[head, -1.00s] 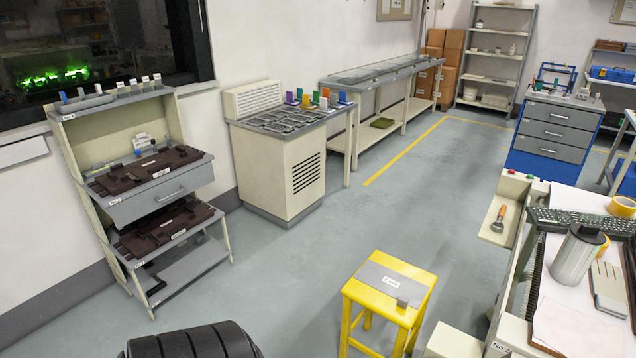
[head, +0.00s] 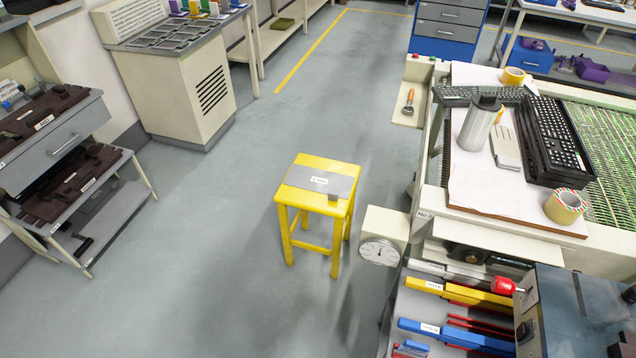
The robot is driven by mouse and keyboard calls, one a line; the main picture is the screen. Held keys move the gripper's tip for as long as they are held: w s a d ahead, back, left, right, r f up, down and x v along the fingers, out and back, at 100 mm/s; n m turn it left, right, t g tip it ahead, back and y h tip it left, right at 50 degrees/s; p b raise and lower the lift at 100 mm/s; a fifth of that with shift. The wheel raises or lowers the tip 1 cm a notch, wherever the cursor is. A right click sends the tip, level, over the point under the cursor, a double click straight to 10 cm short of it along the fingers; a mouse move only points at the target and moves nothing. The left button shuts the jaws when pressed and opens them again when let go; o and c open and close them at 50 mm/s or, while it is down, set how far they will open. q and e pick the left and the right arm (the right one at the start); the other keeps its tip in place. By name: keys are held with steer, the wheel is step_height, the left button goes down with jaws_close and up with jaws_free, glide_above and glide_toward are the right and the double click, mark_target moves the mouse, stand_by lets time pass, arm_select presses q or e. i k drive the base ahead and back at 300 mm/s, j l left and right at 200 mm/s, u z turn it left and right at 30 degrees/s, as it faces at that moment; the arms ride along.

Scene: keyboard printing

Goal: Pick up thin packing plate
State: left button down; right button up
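A flat grey plate (head: 312,181) with a small white label lies on top of a yellow stool (head: 325,207). It is the only thin plate I can make out, and I cannot read its label. A small dark grey block sits at the plate's front right edge. Neither of my grippers shows in the head view.
A workbench (head: 426,215) at right holds a metal cylinder (head: 478,124), black keyboard frames (head: 551,141) and tape rolls. A drawer below it holds yellow and blue tools. A shelf with dark brown plates (head: 72,186) stands at left. The floor around the stool is clear.

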mark_target(337, 186)
steer(key=i+j+z, duration=0.1)
steer(key=i+j, duration=0.15)
steer(key=i+j+z, duration=0.1)
steer(key=i+j, duration=0.15)
steer(key=j, duration=0.2)
steer(key=i+j+z, duration=0.1)
steer(key=j, duration=0.25)
steer(key=i+j+z, duration=0.1)
steer(key=i+j, duration=0.25)
